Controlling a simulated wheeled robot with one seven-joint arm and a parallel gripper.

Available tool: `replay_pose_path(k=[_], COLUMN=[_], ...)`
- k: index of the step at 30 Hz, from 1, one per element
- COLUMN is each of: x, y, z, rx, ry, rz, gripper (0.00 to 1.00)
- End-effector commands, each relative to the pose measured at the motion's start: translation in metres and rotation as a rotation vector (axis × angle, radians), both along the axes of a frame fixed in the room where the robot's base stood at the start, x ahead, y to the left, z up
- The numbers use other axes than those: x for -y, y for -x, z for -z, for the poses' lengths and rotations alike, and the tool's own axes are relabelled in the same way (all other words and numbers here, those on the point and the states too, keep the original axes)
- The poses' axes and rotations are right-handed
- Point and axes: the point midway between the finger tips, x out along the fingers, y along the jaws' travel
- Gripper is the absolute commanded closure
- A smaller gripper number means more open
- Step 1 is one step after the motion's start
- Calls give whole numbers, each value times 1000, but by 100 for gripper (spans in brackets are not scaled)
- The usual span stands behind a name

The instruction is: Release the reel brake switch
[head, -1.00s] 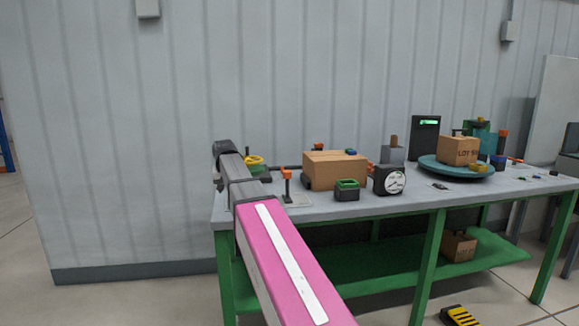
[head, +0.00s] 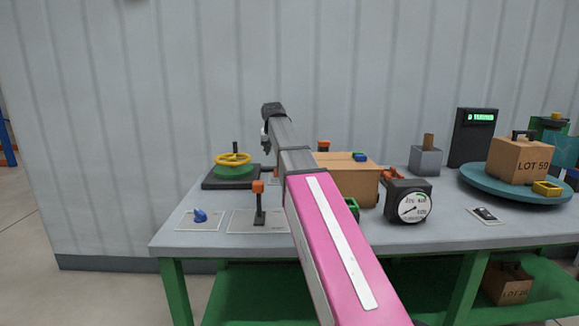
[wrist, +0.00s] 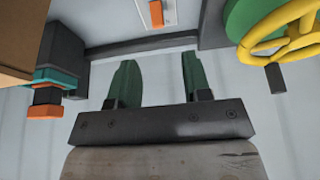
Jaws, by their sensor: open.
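No label names the reel brake switch, so I cannot tell which control it is. An orange-topped black lever (head: 258,187) stands upright on a pale plate near the table's front left. A blue knob (head: 200,216) sits on another plate to its left. A small dark switch (head: 486,213) is on a plate at the right. In the wrist view an orange control (wrist: 157,14) on a pale plate shows at the top, beyond my gripper (wrist: 157,66). My gripper is open with nothing between its green fingers; in the head view my arm reaches over the table's left part.
A yellow handwheel (head: 233,159) on a dark base stands at the left, also in the wrist view (wrist: 280,38). A cardboard box (head: 350,180) is partly hidden behind my arm. A gauge (head: 410,202) and a blue turntable (head: 482,187) with a carton (head: 520,161) are to the right.

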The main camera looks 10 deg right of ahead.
Motion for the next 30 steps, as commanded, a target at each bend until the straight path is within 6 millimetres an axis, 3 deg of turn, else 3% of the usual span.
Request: replay_pose_path(k=[7,21,30], x=[1,7,8], y=[-7,-35,-41], z=[15,83,99], rx=[0,-1,0], ry=[0,0,0], rz=[1,0,0], gripper=[55,55,55])
